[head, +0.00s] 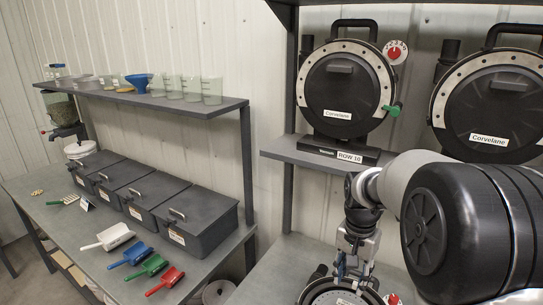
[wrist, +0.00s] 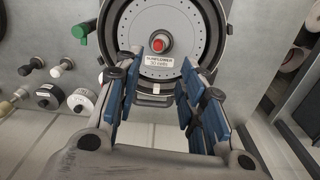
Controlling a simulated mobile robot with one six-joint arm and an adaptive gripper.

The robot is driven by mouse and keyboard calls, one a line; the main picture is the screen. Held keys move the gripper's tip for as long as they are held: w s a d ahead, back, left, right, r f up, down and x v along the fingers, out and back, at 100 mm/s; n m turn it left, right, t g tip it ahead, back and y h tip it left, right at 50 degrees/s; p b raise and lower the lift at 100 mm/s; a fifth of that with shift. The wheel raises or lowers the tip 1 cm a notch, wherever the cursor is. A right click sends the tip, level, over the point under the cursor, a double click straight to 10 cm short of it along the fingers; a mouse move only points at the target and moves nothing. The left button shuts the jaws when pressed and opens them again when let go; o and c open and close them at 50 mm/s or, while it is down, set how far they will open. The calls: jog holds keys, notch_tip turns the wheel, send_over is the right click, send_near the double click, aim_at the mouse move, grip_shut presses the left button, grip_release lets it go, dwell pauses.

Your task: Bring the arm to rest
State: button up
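My gripper (wrist: 172,72) is open, its blue-padded fingers apart with nothing held between them in the wrist view. Beyond the fingertips is a round seed meter with a pale perforated disc (wrist: 187,43), a red centre knob (wrist: 159,44) and a sunflower label (wrist: 158,60). I cannot tell whether the fingertips touch it. In the head view my arm comes in from the right, and my gripper (head: 345,272) points down over a meter (head: 335,295) at the bottom edge, which is partly cut off.
Two closed black meters, one on the left (head: 343,94) and one on the right (head: 500,106), stand on the upper shelf (head: 290,150). Lidded bins (head: 196,222) and coloured scoops (head: 166,281) occupy the left bench. Knobs and small parts (wrist: 80,100) lie left of the meter in the wrist view.

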jog(key=s+a+r+n+t+b, duration=0.2)
jog(key=s+a+r+n, duration=0.25)
jog(key=s+r, duration=0.5)
jog(key=s+a+f+n+t+b, duration=0.1)
jog(key=s+a+n, duration=0.1)
jog(key=s, duration=0.5)
jog(key=s+a+f+n+t+b, duration=0.1)
jog(key=s+a+f+n, duration=0.1)
jog(key=s, duration=0.6)
jog(key=shift+s+f+t, duration=0.15)
jog(key=shift+f+t, duration=0.1)
jog(key=shift+t, duration=0.05)
jog(key=shift+c, duration=0.4)
jog(key=shift+d, duration=0.15)
